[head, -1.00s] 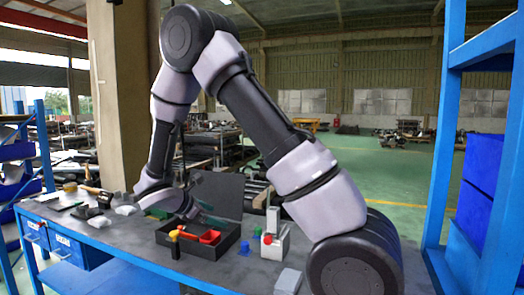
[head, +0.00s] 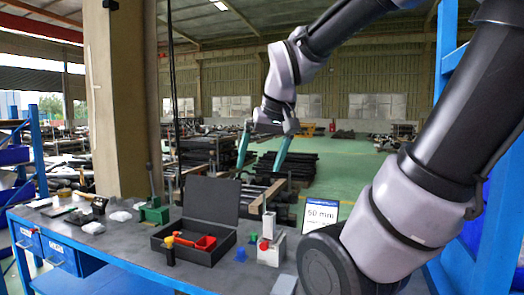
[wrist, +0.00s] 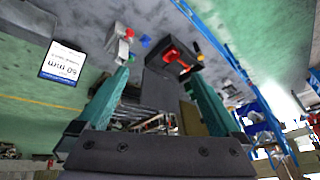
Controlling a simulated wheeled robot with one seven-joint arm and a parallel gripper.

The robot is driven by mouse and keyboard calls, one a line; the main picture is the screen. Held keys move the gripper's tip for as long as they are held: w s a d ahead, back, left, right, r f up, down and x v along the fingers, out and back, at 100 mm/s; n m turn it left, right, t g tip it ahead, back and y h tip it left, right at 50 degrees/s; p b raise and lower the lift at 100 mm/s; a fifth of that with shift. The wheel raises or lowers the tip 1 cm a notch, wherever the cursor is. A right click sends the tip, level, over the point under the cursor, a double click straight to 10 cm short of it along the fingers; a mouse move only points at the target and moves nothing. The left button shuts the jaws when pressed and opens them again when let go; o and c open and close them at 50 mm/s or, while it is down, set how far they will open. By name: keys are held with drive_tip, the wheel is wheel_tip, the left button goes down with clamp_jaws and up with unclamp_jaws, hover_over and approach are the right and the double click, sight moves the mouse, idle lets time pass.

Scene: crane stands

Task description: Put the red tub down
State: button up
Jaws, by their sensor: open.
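The red tub (head: 206,243) sits inside an open black box (head: 222,252) on the grey workbench, and it also shows in the wrist view (wrist: 171,54). An orange-red piece lies beside or joined to it; I cannot tell which. My gripper (head: 259,168) is raised above and behind the box, its two teal fingers spread wide with nothing between them. It is well clear of the tub. The wrist view shows both teal fingers apart (wrist: 156,74), with the box beyond them.
A yellow-topped black post (head: 170,250) stands at the box's front left. A blue piece (head: 241,254) and a grey-white block device (head: 271,247) stand to the right. A green lever tool (head: 154,211) is at the left.

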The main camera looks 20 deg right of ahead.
drive_tip(key=s+r+m+t, duration=0.2)
drive_tip(key=shift+s+a+r+y, duration=0.25)
drive_tip(key=shift+a+r+y, duration=0.05)
drive_tip(key=shift+a+y, duration=0.1)
idle(1.1)
